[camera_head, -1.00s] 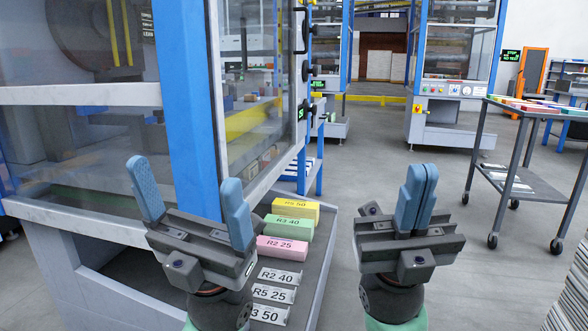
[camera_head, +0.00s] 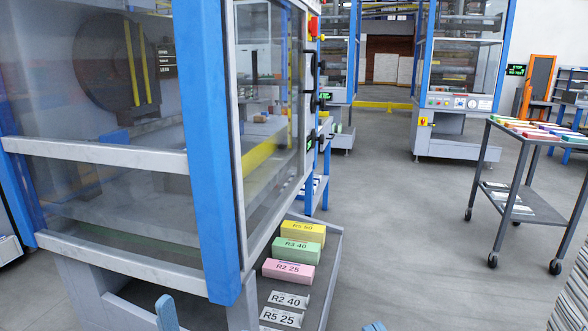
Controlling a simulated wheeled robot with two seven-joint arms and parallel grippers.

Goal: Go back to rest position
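Only blue fingertips of my grippers show at the bottom edge of the head view. My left gripper (camera_head: 167,314) shows one blue fingertip in front of the blue-framed machine. My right gripper (camera_head: 374,326) shows just a sliver of blue tip. The rest of both grippers is below the picture, so I cannot see how far apart their fingers are or whether they hold anything.
A blue-framed glass machine (camera_head: 215,150) fills the left. Beside it a grey tray (camera_head: 331,262) holds yellow (camera_head: 303,233), green (camera_head: 297,250) and pink (camera_head: 288,271) blocks and label cards. A wheeled cart (camera_head: 527,210) stands right. The middle floor (camera_head: 410,230) is clear.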

